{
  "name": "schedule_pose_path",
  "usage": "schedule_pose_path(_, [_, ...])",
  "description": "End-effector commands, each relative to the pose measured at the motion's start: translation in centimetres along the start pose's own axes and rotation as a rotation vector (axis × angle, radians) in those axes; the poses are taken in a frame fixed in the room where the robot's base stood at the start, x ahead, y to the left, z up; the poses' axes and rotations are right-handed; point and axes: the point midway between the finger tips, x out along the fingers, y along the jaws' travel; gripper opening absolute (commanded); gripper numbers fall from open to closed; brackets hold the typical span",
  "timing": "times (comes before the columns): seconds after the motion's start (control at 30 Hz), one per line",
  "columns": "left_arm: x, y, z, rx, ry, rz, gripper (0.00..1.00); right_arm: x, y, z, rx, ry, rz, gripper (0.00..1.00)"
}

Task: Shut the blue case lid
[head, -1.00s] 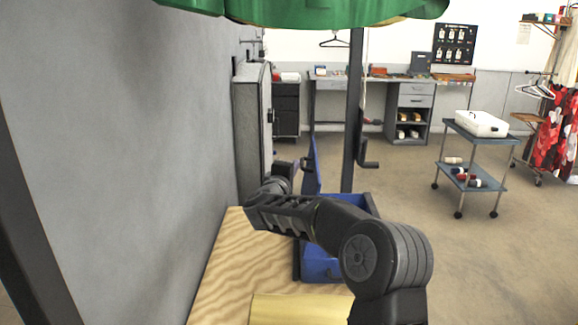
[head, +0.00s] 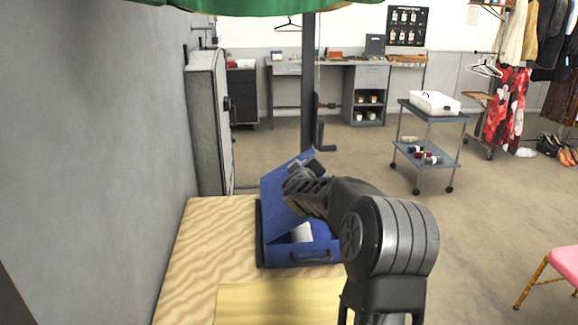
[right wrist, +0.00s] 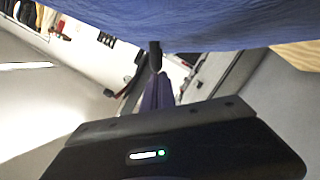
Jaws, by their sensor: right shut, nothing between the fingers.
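The blue case (head: 322,254) sits on the wooden table, its handle side toward me. Its blue lid (head: 277,196) is open, standing up at a slant with one broad face showing. A white item (head: 302,232) lies inside the case. My right forearm reaches over the case and hides part of it. My right gripper (head: 312,166) is by the lid's upper far edge, shut and empty; I cannot tell whether it touches. In the right wrist view a blue surface (right wrist: 215,22), likely the lid, fills the top, close to the gripper (right wrist: 156,72). My left gripper is out of view.
The wooden tabletop (head: 205,245) is bare left of the case, with a yellowish board (head: 275,300) in front. A grey wall (head: 90,150) runs along the left. A dark post (head: 308,80) stands behind the case. A trolley (head: 430,115) stands farther off to the right.

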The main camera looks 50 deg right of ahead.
Motion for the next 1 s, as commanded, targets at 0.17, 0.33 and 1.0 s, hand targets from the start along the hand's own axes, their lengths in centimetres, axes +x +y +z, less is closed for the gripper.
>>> schedule_pose_path(0.17, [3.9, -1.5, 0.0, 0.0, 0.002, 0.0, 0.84, 1.1, -0.4, 4.0, 0.159, -0.001, -0.039, 0.0])
schedule_pose_path(0.33, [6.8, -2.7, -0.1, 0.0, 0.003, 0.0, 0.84, 1.8, -0.8, 6.7, 0.29, 0.0, -0.076, 0.0])
schedule_pose_path(1.0, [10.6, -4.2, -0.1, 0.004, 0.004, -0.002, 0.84, 2.8, -1.8, 10.2, 0.285, -0.001, -0.077, 0.0])
